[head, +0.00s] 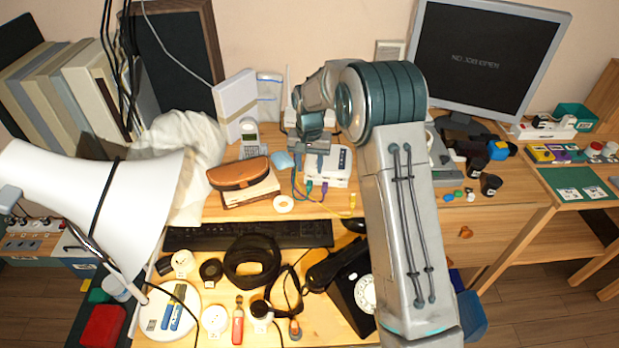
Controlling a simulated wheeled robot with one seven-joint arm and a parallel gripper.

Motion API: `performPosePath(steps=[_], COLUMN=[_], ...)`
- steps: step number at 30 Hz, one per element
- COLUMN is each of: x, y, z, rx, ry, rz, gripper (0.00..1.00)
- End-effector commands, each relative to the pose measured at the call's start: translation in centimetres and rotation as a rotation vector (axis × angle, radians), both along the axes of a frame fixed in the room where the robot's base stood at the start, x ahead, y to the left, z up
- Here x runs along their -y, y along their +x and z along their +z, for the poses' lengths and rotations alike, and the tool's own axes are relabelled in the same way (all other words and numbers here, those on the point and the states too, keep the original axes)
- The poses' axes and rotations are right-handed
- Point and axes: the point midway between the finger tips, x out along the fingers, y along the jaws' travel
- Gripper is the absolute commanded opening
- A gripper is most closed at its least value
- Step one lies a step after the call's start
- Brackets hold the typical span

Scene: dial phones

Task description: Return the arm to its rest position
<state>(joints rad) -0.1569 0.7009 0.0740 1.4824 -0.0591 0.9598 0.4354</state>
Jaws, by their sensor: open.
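My arm rises from the lower right of the head view, bends at a large dark teal joint, and reaches over the desk (455,205). My gripper (311,146) points down near a white router box (328,166) with cables plugged in. It is open, and I see nothing held in it. Its fingertips are small and partly hidden, so I cannot tell whether they touch anything. A black dial phone (352,290) stands on the lower desk surface, left of my upper arm, which partly covers it.
A white lamp shade (90,200) stands at left. A monitor (487,65) is at back right. A brown case (239,173), a keyboard (250,235), a black headband (252,262) and a cordless handset (249,138) clutter the desk. A side table (545,190) is at right.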

Motion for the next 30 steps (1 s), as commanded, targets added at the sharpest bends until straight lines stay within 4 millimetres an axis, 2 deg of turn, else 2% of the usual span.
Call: performPosePath(steps=[3, 9, 20, 23, 30], x=[0.0, 0.0, 0.4, 1.3, 4.6], y=[0.1, 0.1, -0.6, -2.1, -8.4], z=[2.8, 5.9, 7.9, 9.5, 14.0], rx=[0.004, 0.002, 0.007, 0.022, 0.076], ry=[0.001, 0.001, 0.001, 0.0, -0.004], rz=[0.0, -0.001, 0.003, 0.014, 0.052], gripper=[0.41, 0.41, 0.41, 0.41, 0.41])
